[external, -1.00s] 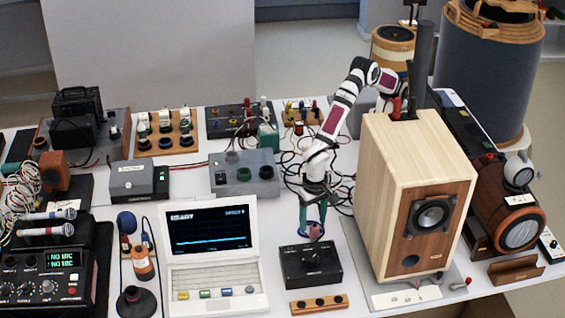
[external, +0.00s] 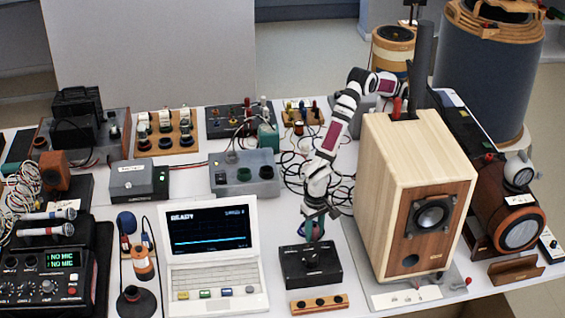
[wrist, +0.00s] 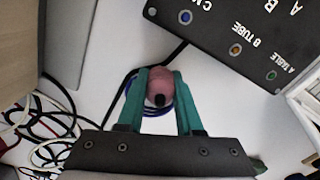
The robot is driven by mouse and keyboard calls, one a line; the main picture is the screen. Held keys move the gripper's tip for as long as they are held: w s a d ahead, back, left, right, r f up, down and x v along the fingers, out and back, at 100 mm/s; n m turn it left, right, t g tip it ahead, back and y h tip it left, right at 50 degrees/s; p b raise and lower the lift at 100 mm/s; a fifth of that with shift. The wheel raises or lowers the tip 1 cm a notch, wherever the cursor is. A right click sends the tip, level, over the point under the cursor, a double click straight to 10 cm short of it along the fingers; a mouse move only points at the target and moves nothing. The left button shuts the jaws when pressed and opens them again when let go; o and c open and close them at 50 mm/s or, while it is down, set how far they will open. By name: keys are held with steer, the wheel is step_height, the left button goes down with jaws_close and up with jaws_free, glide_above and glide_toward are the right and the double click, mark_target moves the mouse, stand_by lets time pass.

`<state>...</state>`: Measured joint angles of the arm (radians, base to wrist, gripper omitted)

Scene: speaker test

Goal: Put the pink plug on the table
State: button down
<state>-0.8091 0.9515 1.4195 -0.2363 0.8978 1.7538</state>
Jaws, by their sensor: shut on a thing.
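The pink plug (wrist: 160,80) sits between the two teal fingers of my gripper (wrist: 162,92) in the wrist view, with a dark tip showing. The fingers are shut on it. A blue cable loop shows around and below the plug. In the external view my gripper (external: 313,229) hangs just behind the black selector box (external: 310,266), in front of the cable tangle; the plug is small and partly hidden there. The white table (wrist: 110,55) shows beneath the plug in the wrist view; I cannot tell the height gap.
In the wrist view the black box (wrist: 235,40) carries labels "A TABLE" and "B TUBE" and coloured dots. A wooden speaker (external: 400,180) stands close on the right and a laptop-like screen unit (external: 212,250) on the left. Tangled cables (wrist: 40,130) lie at the wrist view's left.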

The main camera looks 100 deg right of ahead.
mark_target(314, 225)
step_height(314, 225, up, 4)
steer(key=shift+r, duration=0.25)
steer(key=w+d+r, duration=0.3)
steer(key=d+r, duration=0.8)
steer(key=w+d+m, duration=0.8)
steer(key=w+d, duration=0.2)
steer(key=d, duration=0.4)
steer(key=w+d+m, duration=0.3)
steer(key=d+m, duration=0.7)
steer(key=d, duration=1.4)
steer(key=f, duration=1.5)
steer(key=shift+a+f, duration=0.15)
steer(key=shift+a, duration=0.1)
steer(key=shift+f, duration=0.1)
